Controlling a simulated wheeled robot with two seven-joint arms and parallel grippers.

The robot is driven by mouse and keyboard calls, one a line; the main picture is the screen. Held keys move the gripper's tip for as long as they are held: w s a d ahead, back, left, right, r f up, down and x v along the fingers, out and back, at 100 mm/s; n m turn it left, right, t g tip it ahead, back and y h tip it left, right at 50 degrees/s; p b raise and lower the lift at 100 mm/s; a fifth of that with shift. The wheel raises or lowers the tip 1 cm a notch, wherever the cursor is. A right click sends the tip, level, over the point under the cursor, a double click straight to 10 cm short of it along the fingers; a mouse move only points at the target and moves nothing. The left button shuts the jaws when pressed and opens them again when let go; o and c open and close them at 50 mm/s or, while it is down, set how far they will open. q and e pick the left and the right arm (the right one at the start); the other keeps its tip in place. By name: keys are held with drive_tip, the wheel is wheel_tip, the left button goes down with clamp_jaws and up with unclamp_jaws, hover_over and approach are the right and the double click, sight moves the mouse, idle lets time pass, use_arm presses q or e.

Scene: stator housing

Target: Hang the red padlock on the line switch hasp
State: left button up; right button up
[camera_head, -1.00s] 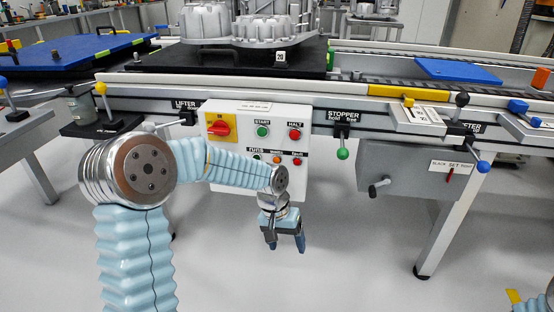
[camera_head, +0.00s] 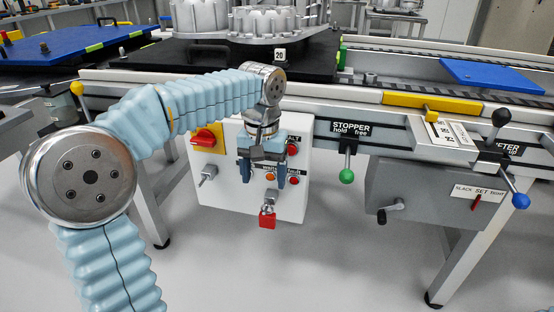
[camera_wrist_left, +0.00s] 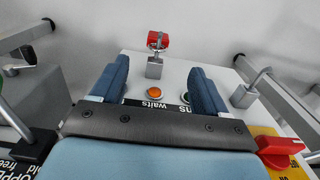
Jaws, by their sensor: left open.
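The red padlock (camera_head: 267,221) hangs by its shackle from a metal holder (camera_head: 269,197) low on the white control box (camera_head: 230,196). The padlock also shows in the left wrist view (camera_wrist_left: 158,40), at the top middle, beyond my fingers. The line switch (camera_head: 205,138) is a red knob on a yellow plate at the box's upper left. A metal hasp (camera_head: 208,174) sticks out below it; it also shows in the left wrist view (camera_wrist_left: 248,92), at the right. My left gripper (camera_head: 262,179) is open and empty, fingers down, in front of the buttons and above the padlock.
The stopper lever (camera_head: 347,175) with a green ball hangs right of the box. A grey box with a crank (camera_head: 388,213) is further right. The conveyor rail (camera_head: 390,135) runs above the control box. Open floor lies below and in front.

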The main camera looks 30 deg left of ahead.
sight(267, 215)
use_arm(q)
drive_tip(key=shift+w+f, duration=0.4)
drive_tip(key=shift+f, duration=0.1)
wheel_tip(267, 215, down, 13)
drive_tip(key=b, duration=0.3)
drive_tip(key=shift+r, duration=0.1)
use_arm(e)
drive_tip(key=f, duration=0.3)
drive_tip(key=shift+w+a, duration=0.15)
drive_tip(key=shift+w, duration=0.2)
use_arm(q)
drive_tip(key=shift+c, duration=0.3)
drive_tip(key=c, duration=1.1)
drive_tip(key=shift+o, duration=0.2)
drive_tip(key=shift+s+r+p, duration=0.2)
drive_tip(key=shift+r+p, duration=0.3)
drive_tip(key=shift+r, duration=0.1)
drive_tip(key=shift+d, duration=0.1)
use_arm(e)
drive_tip(key=shift+r, duration=0.5)
use_arm(q)
drive_tip(key=shift+s, duration=0.15)
drive_tip(key=shift+s+d+b, duration=0.2)
drive_tip(key=shift+s+b, duration=0.05)
drive_tip(key=shift+s, duration=0.5)
drive_tip(key=shift+s+d+b, duration=0.15)
drive_tip(key=shift+s+b, duration=0.05)
drive_tip(key=shift+s, duration=0.55)
use_arm(e)
drive_tip(key=shift+f, duration=0.4)
